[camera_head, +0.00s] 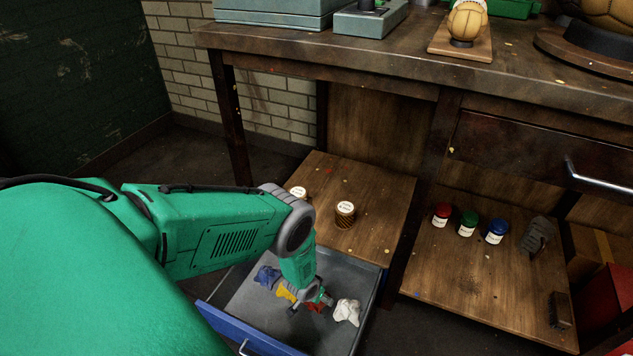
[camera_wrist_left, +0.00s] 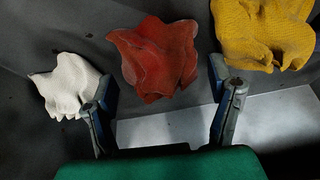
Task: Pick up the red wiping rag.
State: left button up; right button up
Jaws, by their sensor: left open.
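The red wiping rag (camera_wrist_left: 158,58) lies crumpled on the grey drawer floor, between a white rag and a yellow rag. In the head view only a small part of the red rag (camera_head: 314,307) shows beside my gripper. My left gripper (camera_wrist_left: 165,100) is open, with its fingers apart and the red rag ahead between and beyond them. In the head view my left gripper (camera_head: 312,298) reaches down into the open drawer, close above the rags. I cannot tell whether a finger touches the rag. My right gripper is not in view.
A white rag (camera_head: 347,311), a yellow rag (camera_head: 284,293) and a blue rag (camera_head: 267,276) lie in the same drawer (camera_head: 348,270). The drawer has a blue front (camera_head: 238,332). Jars (camera_head: 345,214) stand on the wooden shelf behind it, below the workbench (camera_head: 400,60).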

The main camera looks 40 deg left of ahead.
pick_arm(q)
jog(key=c, duration=1)
jog(key=shift+c, duration=1.3)
jog(key=shift+s+a, duration=0.1)
jog(key=shift+a, duration=0.05)
notch_tip(320, 180, up, 10)
jog(key=p, duration=0.5)
jog(key=shift+p, duration=0.35)
